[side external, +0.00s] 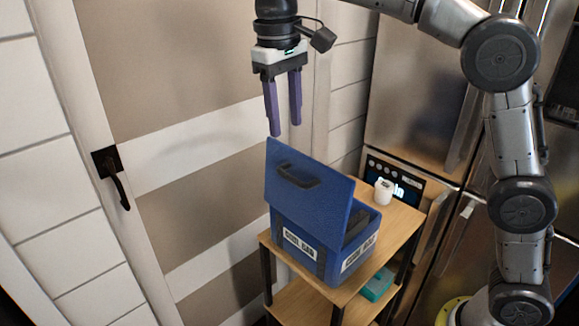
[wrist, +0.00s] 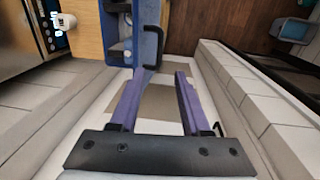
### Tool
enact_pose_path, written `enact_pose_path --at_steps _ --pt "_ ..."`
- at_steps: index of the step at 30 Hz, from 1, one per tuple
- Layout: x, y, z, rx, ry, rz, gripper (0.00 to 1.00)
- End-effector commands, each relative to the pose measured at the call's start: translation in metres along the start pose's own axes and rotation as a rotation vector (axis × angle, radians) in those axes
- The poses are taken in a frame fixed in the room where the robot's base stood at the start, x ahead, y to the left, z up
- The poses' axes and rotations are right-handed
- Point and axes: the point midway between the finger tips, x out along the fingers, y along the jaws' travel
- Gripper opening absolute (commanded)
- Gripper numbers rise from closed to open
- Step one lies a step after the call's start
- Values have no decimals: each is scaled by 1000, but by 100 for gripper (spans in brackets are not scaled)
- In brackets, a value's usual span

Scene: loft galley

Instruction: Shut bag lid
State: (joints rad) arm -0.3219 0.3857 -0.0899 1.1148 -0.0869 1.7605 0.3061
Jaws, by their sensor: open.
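A blue bag (side external: 322,247) with white labels stands on a wooden shelf unit. Its blue lid (side external: 308,188) is raised, with a dark handle (side external: 298,176) on its outer face. Something dark shows inside the bag. My gripper (side external: 285,132) has two purple fingers, apart and empty, just above the lid's top edge in the side external view. In the wrist view, the lid (wrist: 148,32) is seen edge-on beyond the fingers, with its handle (wrist: 156,45) to the right. My gripper (wrist: 157,85) is open there, and nothing is between the fingers.
A white cup (side external: 384,191) stands on the shelf top (side external: 403,220) behind the bag. A teal item (side external: 378,285) lies on the lower shelf. A door with a black handle (side external: 115,178) is at left. Steel appliances (side external: 415,85) stand at right.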

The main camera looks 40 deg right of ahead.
Motion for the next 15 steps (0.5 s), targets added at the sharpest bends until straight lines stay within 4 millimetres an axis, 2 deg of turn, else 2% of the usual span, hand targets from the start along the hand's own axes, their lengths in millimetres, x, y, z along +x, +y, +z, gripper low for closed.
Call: enact_pose_path --at_steps 15 --pt "91 1 0 2 -1 0 47"
